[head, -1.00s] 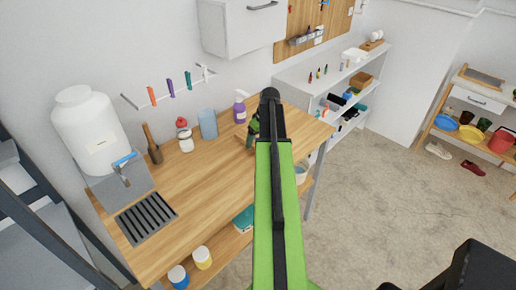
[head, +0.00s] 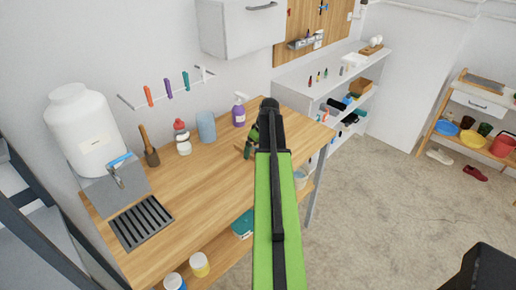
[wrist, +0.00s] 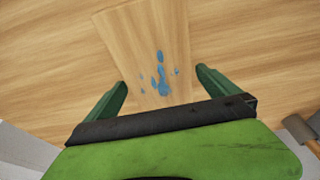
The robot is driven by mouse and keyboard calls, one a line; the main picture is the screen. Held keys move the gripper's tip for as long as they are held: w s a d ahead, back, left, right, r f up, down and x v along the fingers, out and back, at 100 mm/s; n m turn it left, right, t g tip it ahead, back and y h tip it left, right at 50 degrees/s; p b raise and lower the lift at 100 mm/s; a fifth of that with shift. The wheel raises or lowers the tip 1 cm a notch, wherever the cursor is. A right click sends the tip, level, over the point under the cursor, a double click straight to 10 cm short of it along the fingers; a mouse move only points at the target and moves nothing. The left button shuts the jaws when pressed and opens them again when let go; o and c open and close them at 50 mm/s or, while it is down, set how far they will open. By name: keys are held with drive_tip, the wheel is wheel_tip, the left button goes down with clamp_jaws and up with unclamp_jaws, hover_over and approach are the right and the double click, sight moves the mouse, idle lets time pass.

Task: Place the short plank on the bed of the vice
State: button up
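The short plank, a pale wooden board with blue paint spots (wrist: 145,35), lies on the wooden worktop in the wrist view. It runs from the top of the picture down between the fingers, and its near end is hidden by my gripper. My gripper (wrist: 161,78) is open, with one green finger on each side of the board and no clear contact. In the head view my gripper (head: 250,144) is low over the right part of the workbench (head: 195,190), and my arm hides most of the board. I cannot make out the vice in either view.
A white tank (head: 88,130) and a black grate (head: 141,222) are at left. The bench's middle is clear.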

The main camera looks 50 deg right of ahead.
drive_tip(key=p+v, duration=1.2)
drive_tip(key=shift+r, duration=0.15)
drive_tip(key=w+a+g, duration=0.1)
drive_tip(key=w+a, duration=0.2)
drive_tip(key=a, duration=0.6)
drive_tip(key=w+a, duration=0.3)
drive_tip(key=a, duration=0.6)
drive_tip(key=w+a+g, duration=0.1)
drive_tip(key=w+a, duration=0.3)
drive_tip(key=a, duration=0.5)
drive_tip(key=s+a, duration=0.1)
drive_tip(key=a, duration=1.1)
drive_tip(key=s+a+g, duration=0.1)
drive_tip(key=s+a, duration=0.1)
drive_tip(key=a, duration=1.1)
drive_tip(key=shift+s+a+f+n, duration=0.25)
drive_tip(key=shift+s+f+n, duration=0.1)
drive_tip(key=shift+f+n, duration=0.05)
